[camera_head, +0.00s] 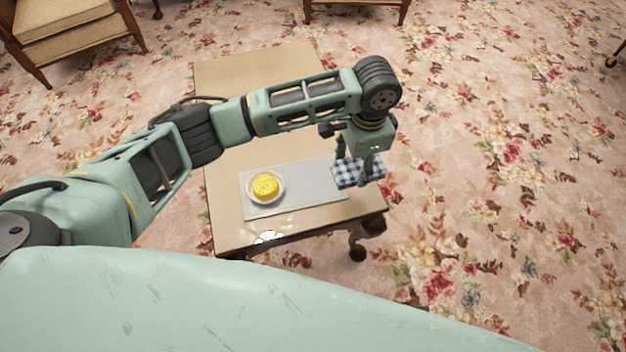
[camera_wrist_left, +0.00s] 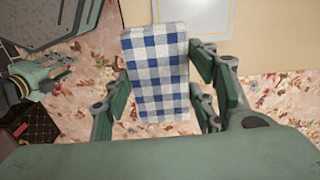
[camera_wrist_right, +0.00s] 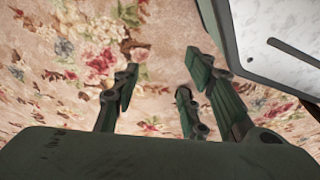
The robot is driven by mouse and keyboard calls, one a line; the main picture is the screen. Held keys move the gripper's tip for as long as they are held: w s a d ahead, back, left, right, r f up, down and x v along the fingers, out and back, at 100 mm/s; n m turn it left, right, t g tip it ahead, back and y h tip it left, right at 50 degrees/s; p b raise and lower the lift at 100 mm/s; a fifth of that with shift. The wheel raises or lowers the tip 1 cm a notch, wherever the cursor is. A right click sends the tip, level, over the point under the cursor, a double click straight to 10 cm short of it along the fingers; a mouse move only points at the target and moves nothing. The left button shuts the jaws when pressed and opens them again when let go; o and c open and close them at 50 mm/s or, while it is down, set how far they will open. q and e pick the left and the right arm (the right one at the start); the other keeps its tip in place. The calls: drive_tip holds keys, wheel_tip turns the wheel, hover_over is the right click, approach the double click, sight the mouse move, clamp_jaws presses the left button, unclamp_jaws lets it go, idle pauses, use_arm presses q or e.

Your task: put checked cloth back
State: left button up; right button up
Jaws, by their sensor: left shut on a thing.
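The checked cloth (camera_head: 347,174) is a folded blue-and-white piece at the right end of the table. My left gripper (camera_head: 357,168) is shut on it, and the cloth sticks out on both sides of the fingers. In the left wrist view the cloth (camera_wrist_left: 157,72) lies between the fingers, with floor and the table's edge behind it. I cannot tell how far above the table it is. My right gripper (camera_wrist_right: 158,88) shows in the right wrist view, its fingers apart and empty over the carpet.
The low wooden table (camera_head: 255,75) bears a pale grey mat (camera_head: 305,196). On the mat's left side is a white plate with a yellow round item (camera_head: 265,185). The mat's right part is bare. An armchair (camera_head: 70,40) stands at top left. Flowered carpet (camera_head: 500,150) lies clear on the right.

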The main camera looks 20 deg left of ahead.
use_arm(q)
drive_tip(key=a+f, duration=0.2)
drive_tip(key=a, duration=0.1)
drive_tip(key=a+f+b, duration=0.1)
drive_tip(key=a+f, duration=0.1)
drive_tip(key=a, duration=0.2)
drive_tip(key=w+a+f, duration=0.1)
drive_tip(key=a+f, duration=0.1)
drive_tip(key=a, duration=0.2)
drive_tip(key=shift+f+b, duration=0.3)
drive_tip(key=shift+b, duration=0.05)
drive_tip(key=shift+f, duration=0.15)
wheel_tip(320, 180, down, 3)
drive_tip(key=shift+f+b, duration=0.15)
drive_tip(key=shift+b, duration=0.45)
drive_tip(key=shift+f, duration=0.25)
drive_tip(key=o, duration=0.9)
drive_tip(key=shift+o, duration=0.5)
use_arm(e)
drive_tip(key=w+r, duration=0.3)
drive_tip(key=r, duration=0.6)
drive_tip(key=shift+w+a+r+t, duration=0.2)
drive_tip(key=shift+w+r+t, duration=0.1)
drive_tip(key=shift+r, duration=0.1)
